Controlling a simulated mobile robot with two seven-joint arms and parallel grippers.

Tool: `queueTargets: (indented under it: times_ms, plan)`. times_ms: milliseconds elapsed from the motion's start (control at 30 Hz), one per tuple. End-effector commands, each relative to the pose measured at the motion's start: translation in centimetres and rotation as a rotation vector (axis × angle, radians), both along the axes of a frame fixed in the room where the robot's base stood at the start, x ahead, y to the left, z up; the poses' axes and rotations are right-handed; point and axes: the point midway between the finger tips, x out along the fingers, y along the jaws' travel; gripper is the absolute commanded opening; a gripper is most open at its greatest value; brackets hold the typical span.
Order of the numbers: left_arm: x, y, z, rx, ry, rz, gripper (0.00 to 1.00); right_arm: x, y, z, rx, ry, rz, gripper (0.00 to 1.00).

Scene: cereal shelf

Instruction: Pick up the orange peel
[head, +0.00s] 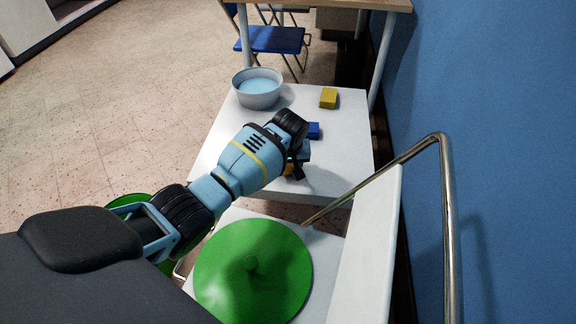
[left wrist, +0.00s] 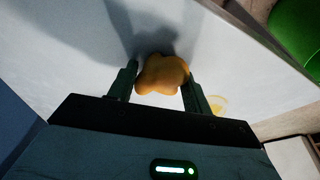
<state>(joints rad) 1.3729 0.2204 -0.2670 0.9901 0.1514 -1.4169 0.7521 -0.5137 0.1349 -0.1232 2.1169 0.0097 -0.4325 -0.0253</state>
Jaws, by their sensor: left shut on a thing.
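The orange peel (left wrist: 162,75) is a lumpy orange piece. In the left wrist view it sits between the two fingers of my left gripper (left wrist: 160,88), which is shut on it. In the head view my left gripper (head: 297,167) is over the near part of the white table (head: 230,155). Only a small orange bit of the peel (head: 288,170) shows there, the rest hidden by the gripper. I cannot tell whether the peel touches the table. My right gripper is not in view.
A metal bowl (head: 258,92) with light blue contents, a yellow sponge-like block (head: 328,98) and a blue block (head: 314,130) are on the table. A green round lid (head: 253,272) lies nearer. A metal rail (head: 446,220) and blue wall (head: 510,130) bound the right.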

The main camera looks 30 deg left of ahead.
Motion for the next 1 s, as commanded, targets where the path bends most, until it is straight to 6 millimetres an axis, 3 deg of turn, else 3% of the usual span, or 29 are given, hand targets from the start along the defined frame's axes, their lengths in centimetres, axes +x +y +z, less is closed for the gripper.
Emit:
queueTargets:
  times_ms: [167,400,800,1000]
  plan:
    - [0.0,0.0,0.7,-0.001,-0.002,-0.001,0.28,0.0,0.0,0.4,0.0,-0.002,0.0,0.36]
    - [0.1,0.0,4.4,-0.001,-0.004,0.001,0.28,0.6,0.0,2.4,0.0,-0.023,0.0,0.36]
    - [-1.6,9.9,4.6,0.001,0.001,0.005,0.27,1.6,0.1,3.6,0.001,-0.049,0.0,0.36]
    - [-2.2,13.6,4.9,0.0,0.0,0.003,0.27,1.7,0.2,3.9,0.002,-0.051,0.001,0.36]
